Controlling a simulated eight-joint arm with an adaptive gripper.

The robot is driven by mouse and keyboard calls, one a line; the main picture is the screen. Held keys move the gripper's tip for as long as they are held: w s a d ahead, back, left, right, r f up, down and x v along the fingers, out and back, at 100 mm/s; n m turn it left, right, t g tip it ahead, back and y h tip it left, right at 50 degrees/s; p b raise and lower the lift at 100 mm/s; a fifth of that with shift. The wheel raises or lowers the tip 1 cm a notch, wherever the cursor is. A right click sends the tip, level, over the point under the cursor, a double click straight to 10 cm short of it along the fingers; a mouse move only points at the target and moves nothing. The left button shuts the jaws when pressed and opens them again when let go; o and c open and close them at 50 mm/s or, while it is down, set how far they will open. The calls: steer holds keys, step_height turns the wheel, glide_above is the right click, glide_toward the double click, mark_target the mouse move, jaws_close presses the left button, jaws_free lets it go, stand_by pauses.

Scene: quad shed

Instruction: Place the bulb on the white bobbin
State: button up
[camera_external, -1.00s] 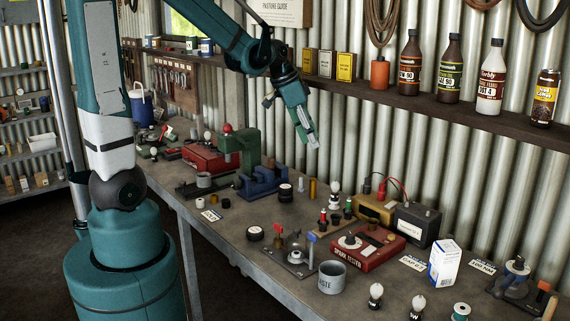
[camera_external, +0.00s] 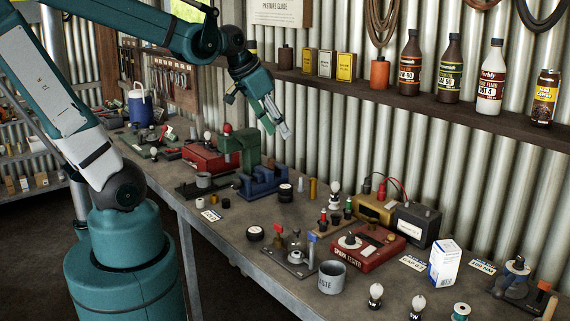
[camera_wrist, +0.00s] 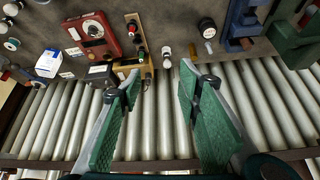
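One bulb (camera_external: 334,188) stands by the back of the bench near the battery. Two more, a front bulb (camera_external: 376,290) and its neighbour (camera_external: 417,303), stand near the front edge. Which bulb is meant, I cannot tell. A small white piece (camera_external: 200,202) near the front edge at left may be the white bobbin, but it is too small to be sure. My gripper (camera_external: 278,129) is high above the bench near the wall. In the wrist view my gripper (camera_wrist: 158,84) is open and empty, with green-padded fingers apart.
A red spark tester (camera_external: 368,248), a grey mug (camera_external: 332,277) and a white box (camera_external: 444,262) crowd the right half. A blue vise (camera_external: 263,180) and green press (camera_external: 240,146) stand farther left. A bottle shelf (camera_external: 430,108) runs along the wall.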

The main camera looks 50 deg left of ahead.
steer(key=s+n+t, duration=0.1)
steer(key=s+n, duration=0.1)
steer(key=s, duration=0.6)
steer(key=shift+y, duration=0.3)
